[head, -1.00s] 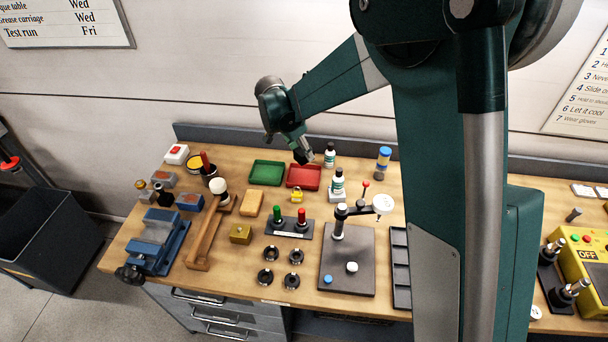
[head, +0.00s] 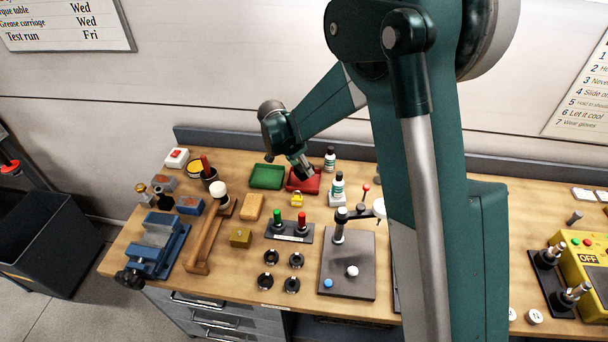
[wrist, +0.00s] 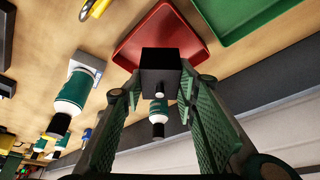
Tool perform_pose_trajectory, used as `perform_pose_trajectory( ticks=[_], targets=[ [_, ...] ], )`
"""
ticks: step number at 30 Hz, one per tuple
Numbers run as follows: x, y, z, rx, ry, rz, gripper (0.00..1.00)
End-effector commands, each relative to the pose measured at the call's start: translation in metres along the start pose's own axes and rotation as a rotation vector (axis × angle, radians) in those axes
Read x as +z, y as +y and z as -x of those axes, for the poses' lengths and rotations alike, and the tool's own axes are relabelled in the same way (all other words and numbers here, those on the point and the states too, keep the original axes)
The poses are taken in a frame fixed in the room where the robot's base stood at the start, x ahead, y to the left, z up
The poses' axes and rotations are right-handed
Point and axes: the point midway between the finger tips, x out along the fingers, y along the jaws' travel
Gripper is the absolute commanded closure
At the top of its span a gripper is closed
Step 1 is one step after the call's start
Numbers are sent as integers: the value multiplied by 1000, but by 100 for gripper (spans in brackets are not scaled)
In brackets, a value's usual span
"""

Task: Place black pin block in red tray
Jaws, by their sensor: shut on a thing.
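My gripper (head: 306,172) is over the red tray (head: 294,186) at the back of the bench. In the wrist view my gripper (wrist: 160,84) is shut on the black pin block (wrist: 160,62), a dark square block with a short pale-tipped pin. The red tray (wrist: 196,50) shows behind the block in that view. The block overlaps the tray's near part there, and I cannot tell whether it touches the tray. In the head view the block is hard to tell from the dark fingertips.
A green tray (head: 267,177) stands just left of the red one. White-and-teal bottles (head: 337,184) stand close on the right, and a yellow padlock (head: 297,199) lies in front. The green and red handles (head: 302,219) stand nearer the front.

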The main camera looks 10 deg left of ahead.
Motion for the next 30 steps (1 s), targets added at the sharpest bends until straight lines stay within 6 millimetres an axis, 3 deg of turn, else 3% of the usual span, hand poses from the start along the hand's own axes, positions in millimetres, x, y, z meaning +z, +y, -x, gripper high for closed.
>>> perform_pose_trajectory(
  ticks=[11, 24, 30],
  targets=[
    [1, 0, -2, 0, 0, 0, 88],
    [14, 0, -34, 0, 0, 0, 88],
    [15, 0, -36, 0, 0, 0, 88]
  ],
)
